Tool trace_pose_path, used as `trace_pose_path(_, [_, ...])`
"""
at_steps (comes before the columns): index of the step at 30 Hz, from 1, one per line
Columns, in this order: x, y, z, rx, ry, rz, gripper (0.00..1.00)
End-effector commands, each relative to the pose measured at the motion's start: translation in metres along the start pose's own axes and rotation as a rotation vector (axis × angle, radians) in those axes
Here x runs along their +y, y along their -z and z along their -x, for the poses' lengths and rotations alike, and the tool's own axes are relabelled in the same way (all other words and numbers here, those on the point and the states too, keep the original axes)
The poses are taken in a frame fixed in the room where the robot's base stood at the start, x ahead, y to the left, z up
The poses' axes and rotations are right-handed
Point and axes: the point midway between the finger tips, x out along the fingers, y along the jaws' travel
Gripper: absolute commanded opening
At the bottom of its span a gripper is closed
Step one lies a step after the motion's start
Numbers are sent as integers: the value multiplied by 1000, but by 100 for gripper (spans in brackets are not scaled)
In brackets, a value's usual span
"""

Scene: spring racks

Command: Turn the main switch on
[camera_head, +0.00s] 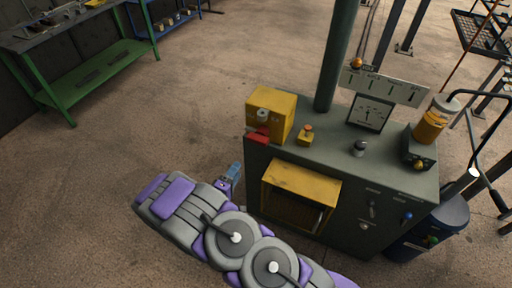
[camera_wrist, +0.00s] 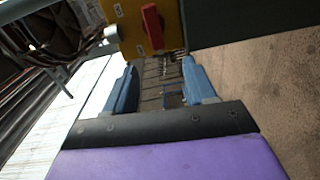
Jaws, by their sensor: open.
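The main switch is a yellow box (camera_head: 270,114) with a red handle (camera_head: 257,135), on the left corner of the grey-green machine cabinet (camera_head: 395,182). In the wrist view the red handle (camera_wrist: 152,26) stands out from the yellow box face (camera_wrist: 128,22), above and beyond the fingertips. My gripper (camera_head: 234,171) is left of the cabinet, a little below the handle. In the wrist view its two blue fingers (camera_wrist: 160,68) are spread apart with nothing held between them. The gripper appears apart from the handle.
A yellow-framed opening (camera_head: 300,185) is in the cabinet front. A gauge (camera_head: 369,113), knobs and an orange jar (camera_head: 435,120) sit on top. A dark blue bin (camera_head: 435,225) stands at the right. A green workbench (camera_head: 85,60) is far left, with open floor between.

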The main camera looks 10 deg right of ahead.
Motion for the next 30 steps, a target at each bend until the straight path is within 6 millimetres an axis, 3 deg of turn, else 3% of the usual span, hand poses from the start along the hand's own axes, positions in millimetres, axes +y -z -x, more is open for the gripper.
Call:
trace_pose_path(8, [1,-6,-4,-7,-51,50,55])
trace_pose_path(30, [6,-8,-114,-8,-50,46,55])
